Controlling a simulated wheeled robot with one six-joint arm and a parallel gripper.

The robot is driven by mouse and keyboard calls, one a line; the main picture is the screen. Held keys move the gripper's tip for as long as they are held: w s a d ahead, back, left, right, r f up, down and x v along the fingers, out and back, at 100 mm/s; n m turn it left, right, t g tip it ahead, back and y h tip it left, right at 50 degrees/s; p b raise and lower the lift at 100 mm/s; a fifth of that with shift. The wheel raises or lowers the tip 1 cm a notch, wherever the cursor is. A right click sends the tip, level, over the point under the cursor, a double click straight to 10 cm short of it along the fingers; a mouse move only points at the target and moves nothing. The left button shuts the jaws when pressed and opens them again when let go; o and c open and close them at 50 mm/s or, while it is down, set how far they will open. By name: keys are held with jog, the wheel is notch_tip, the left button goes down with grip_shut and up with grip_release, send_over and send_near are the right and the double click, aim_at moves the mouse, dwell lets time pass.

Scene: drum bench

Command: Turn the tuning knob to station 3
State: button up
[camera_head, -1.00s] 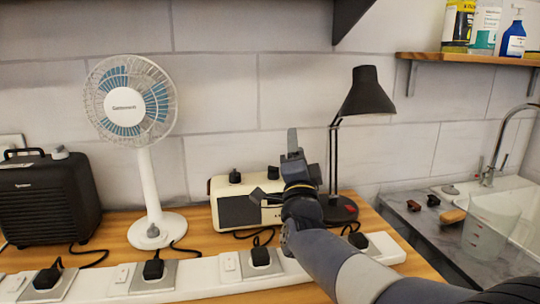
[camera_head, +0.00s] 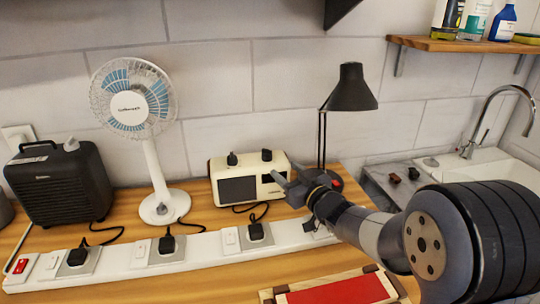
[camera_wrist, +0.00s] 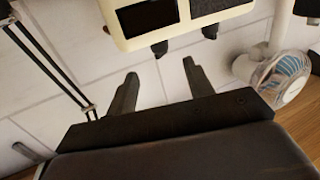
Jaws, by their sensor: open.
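The cream radio (camera_head: 226,200) stands on the wooden bench, with a dark speaker grille and a display window on its front. Two black knobs stand on its top, a left knob (camera_head: 232,159) and a right knob (camera_head: 266,155); which one is for tuning cannot be told. The station reading is too small to make out. My gripper (camera_head: 283,184) is at the radio's right end. In the wrist view the radio (camera_wrist: 186,30) appears upside down, and both knobs lie beyond my open, empty fingers (camera_wrist: 158,82), apart from them.
A white fan (camera_head: 151,170) and a black heater (camera_head: 60,185) stand left of the radio. A black desk lamp (camera_head: 350,88) stands close on the right. A white power strip (camera_head: 205,247) runs along the front, and a red-topped item (camera_head: 340,290) lies nearer. A sink is at right.

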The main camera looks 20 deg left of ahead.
aim_at(269, 156)
jog(key=p+x, duration=0.1)
jog(key=x, duration=0.7)
jog(key=shift+w+a, duration=0.15)
jog(key=shift+a, duration=0.05)
jog(key=c, duration=1)
jog(key=shift+f+b, duration=0.1)
jog(key=shift+b, duration=0.4)
jog(key=shift+a+f+m+t+h+b, duration=0.1)
jog(key=shift+m+t+h+b, duration=0.4)
jog(key=shift+b, duration=1.2)
jog(key=m+t+h+b, duration=0.1)
jog(key=t+b, duration=0.1)
jog(key=b, duration=0.3)
jog(key=shift+w+h, duration=0.1)
jog(key=shift+h, duration=0.3)
jog(key=b, duration=0.2)
jog(key=m+b, duration=0.1)
jog(key=b, duration=0.2)
jog(key=shift+s+a+r+t+h, duration=0.1)
jog(key=shift+s+r+t+h, duration=0.2)
jog(key=shift+h, duration=0.1)
